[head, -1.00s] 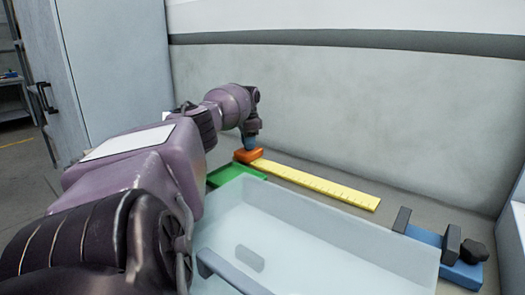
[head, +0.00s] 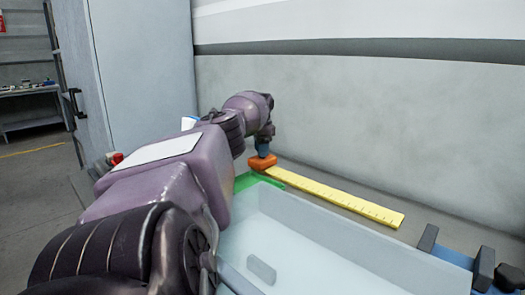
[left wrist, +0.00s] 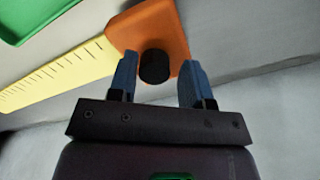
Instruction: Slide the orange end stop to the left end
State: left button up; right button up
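The orange end stop (head: 262,161) sits at the left end of the yellow ruler strip (head: 335,195) in the head view. In the left wrist view, the orange end stop (left wrist: 160,28) carries a round black knob (left wrist: 155,67). My left gripper (head: 264,147) is over the end stop, pointing down. In the left wrist view, the blue fingers of my left gripper (left wrist: 157,80) stand apart on either side of the knob, with a visible gap at the right finger. My right gripper is not in view.
A green tray (head: 245,181) lies just in front of the end stop. A large translucent bin (head: 330,240) fills the front. A blue fixture with dark uprights (head: 455,259) is at the right. A grey wall (head: 360,110) stands close behind the strip.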

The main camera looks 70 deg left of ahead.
pick_arm(q)
jog(key=shift+o, duration=0.9)
jog(key=shift+s, duration=0.1)
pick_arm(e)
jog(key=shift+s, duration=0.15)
pick_arm(q)
notch_tip(320, 180, up, 7)
jog(key=shift+r+b, duration=0.2)
jog(key=shift+b, duration=0.25)
jog(key=shift+w+r+b, duration=0.2)
jog(key=shift+r+b, duration=0.15)
jog(key=shift+r, duration=0.55)
jog(key=shift+s+r+b, duration=0.15)
jog(key=shift+r+b, duration=0.15)
jog(key=shift+r, duration=0.45)
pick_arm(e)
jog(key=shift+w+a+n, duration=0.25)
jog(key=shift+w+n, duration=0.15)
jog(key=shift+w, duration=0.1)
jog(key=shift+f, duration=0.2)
